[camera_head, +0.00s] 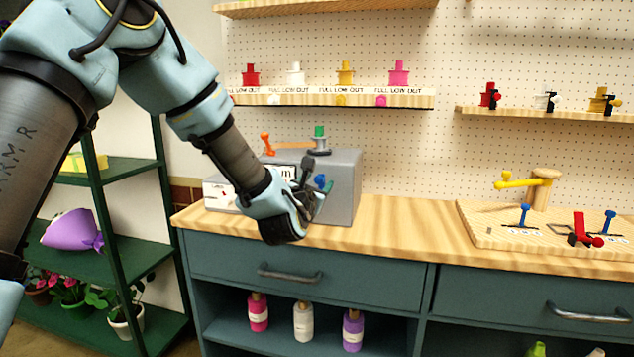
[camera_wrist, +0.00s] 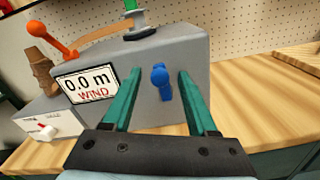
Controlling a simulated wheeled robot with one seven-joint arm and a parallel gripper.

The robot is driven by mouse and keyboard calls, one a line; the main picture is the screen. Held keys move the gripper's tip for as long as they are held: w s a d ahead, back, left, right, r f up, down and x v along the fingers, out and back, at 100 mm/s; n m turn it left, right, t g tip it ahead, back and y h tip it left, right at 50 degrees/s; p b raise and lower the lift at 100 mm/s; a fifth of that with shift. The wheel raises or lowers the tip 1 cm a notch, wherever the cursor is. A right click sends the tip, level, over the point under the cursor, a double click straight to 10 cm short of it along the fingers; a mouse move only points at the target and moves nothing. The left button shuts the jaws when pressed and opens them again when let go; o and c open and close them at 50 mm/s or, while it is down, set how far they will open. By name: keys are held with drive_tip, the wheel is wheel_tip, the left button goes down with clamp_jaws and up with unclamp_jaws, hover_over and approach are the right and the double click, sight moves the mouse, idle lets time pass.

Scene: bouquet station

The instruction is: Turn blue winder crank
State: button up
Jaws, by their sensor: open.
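The blue winder crank (camera_wrist: 161,80) is on the front face of a grey winder box (camera_wrist: 185,50), beside a display that reads "0.0 m WIND" (camera_wrist: 88,83). In the head view the crank (camera_head: 321,182) shows just right of my gripper, partly covered by it. My gripper (camera_wrist: 158,90) is open and empty, with its two green fingers on either side of the crank in the wrist view. I cannot tell whether the fingers touch it. A green spool (camera_head: 319,140) and an orange lever (camera_head: 267,144) are on top of the box.
A small white box with a switch (camera_wrist: 45,132) stands left of the winder. A wooden board (camera_head: 480,235) with blue and red levers and a yellow arm lies at the right. The counter (camera_head: 400,222) between them is clear. A shelf with spools (camera_head: 420,101) is above.

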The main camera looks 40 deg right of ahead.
clamp_jaws()
idle(0.3)
drive_tip(key=shift+s+f+b, duration=0.1)
drive_tip(key=shift+b, duration=0.2)
